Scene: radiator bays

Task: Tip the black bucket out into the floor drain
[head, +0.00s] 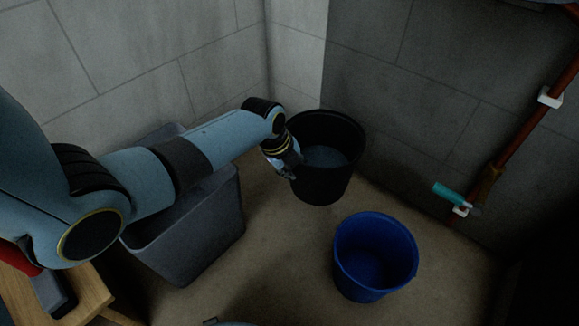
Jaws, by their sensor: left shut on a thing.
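The black bucket (328,186) is near the corner, beside the dark wall, and looks roughly upright. Greyish liquid seems to show inside it. My left gripper (290,167) is at the bucket's left side and is shut on it at the rim; the fingertips are partly hidden. I cannot tell whether the bucket rests on the floor or hangs just above it. No floor drain can be made out in this view. My right gripper is not in view.
A blue bucket (349,272) stands on the floor in front of the black one. A large grey bin (205,238) stands under my left arm. A red-brown pipe (517,146) with a teal-handled valve (449,193) runs along the right wall. Floor between bin and blue bucket is clear.

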